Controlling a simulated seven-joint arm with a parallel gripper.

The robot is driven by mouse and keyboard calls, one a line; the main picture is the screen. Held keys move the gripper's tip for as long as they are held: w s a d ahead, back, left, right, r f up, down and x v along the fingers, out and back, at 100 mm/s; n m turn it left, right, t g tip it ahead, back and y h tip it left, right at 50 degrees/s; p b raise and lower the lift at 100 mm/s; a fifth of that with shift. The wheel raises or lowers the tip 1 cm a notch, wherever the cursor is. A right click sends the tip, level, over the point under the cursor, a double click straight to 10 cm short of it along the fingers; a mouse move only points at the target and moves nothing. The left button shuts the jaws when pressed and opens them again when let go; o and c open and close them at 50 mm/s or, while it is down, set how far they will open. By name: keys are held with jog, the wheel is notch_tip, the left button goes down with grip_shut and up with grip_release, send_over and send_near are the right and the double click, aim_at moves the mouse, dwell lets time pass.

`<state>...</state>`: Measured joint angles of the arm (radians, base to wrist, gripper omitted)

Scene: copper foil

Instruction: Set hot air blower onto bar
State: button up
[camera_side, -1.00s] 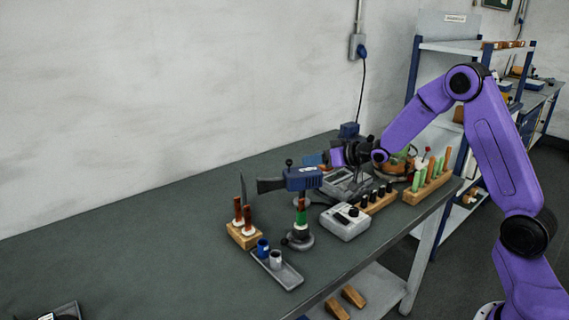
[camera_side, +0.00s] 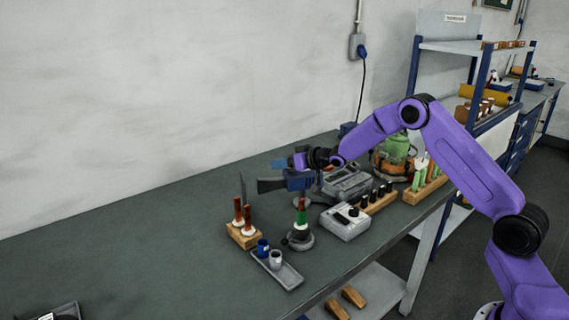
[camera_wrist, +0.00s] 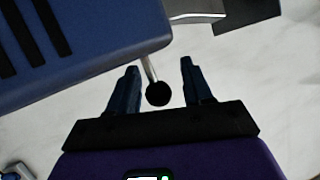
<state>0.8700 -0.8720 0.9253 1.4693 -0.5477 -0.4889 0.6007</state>
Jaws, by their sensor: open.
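The hot air blower (camera_side: 297,181) has a blue body and a dark flared nozzle (camera_side: 268,185) pointing left. It sits above a green and rust-coloured upright part with a round grey base. In the wrist view its blue body (camera_wrist: 75,45) fills the upper left, and a thin rod ending in a black ball (camera_wrist: 158,94) sticks out from it. My gripper (camera_wrist: 158,80) is open, with one dark blue finger on each side of the rod and ball. In the side view my gripper (camera_side: 283,163) is at the blower's top and hides the ball. I cannot pick out the bar with certainty.
A wooden block with rust-coloured handles (camera_side: 242,231) and a tray with two cups (camera_side: 280,270) stand left of and in front of the blower. A grey meter (camera_side: 345,222), a wooden rack (camera_side: 375,202) and a green-topped device (camera_side: 395,150) stand right. The bench's left is mostly clear.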

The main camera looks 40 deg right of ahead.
aim_at(288, 175)
grip_shut()
jog(key=shift+n+y, duration=0.3)
jog(key=shift+s+a+n+g+y, duration=0.2)
jog(key=shift+s+n+g+y, duration=0.25)
jog(key=shift+n+y, duration=0.35)
jog(key=shift+s+a+n+g+y, duration=0.25)
jog(key=shift+n+g+y, duration=0.2)
jog(key=shift+n+y, duration=0.3)
jog(key=n+g+y, duration=0.1)
jog(key=s+n+g+y, duration=0.1)
jog(key=n+y, duration=0.1)
jog(key=shift+s, duration=0.3)
jog(key=shift+s+d+n+g+y, duration=0.1)
jog(key=shift+s+n+g+y, duration=0.45)
jog(key=shift+n+g, duration=0.7)
jog(key=shift+s+d+n+g+y, duration=0.1)
jog(key=shift+s+n+g+y, duration=0.45)
jog(key=shift+n+g, duration=0.65)
jog(key=shift+s+d+n+g+y, duration=0.1)
jog(key=shift+s+n+g+y, duration=0.4)
jog(key=shift+n+g, duration=0.75)
jog(key=shift+s+r+g, duration=0.1)
jog(key=shift+s+g, duration=0.05)
jog(key=shift+g, duration=0.25)
